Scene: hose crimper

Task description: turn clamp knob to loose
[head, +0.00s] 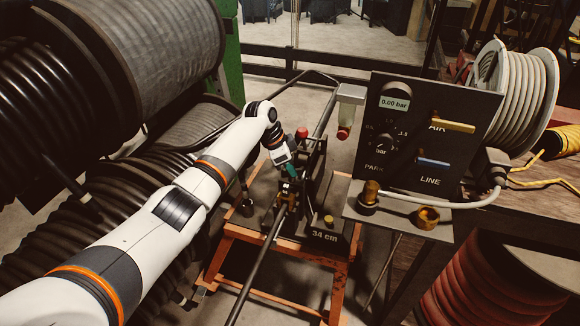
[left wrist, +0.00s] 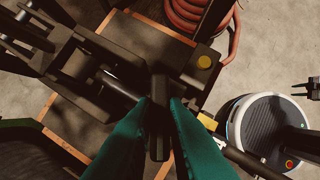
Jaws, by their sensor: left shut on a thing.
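The clamp knob (left wrist: 158,112) is a dark bar-shaped handle in the left wrist view. My left gripper (left wrist: 159,130) has its two teal fingers shut on it, one on each side. In the head view my left gripper (head: 288,172) reaches down to the dark hose crimper (head: 312,185) on its orange stand; the knob cannot be made out clearly there. A dark shaft (left wrist: 118,87) runs beside the knob. A small two-pronged dark part at the right edge of the left wrist view may be my right gripper, too small to judge.
A pressure panel (head: 430,130) with a 0.00 bar display stands right of the crimper. A black hose or rod (head: 258,265) runs toward the front. A yellow button (left wrist: 204,62) sits on the crimper's base. Large hose reels (head: 165,45) crowd the left.

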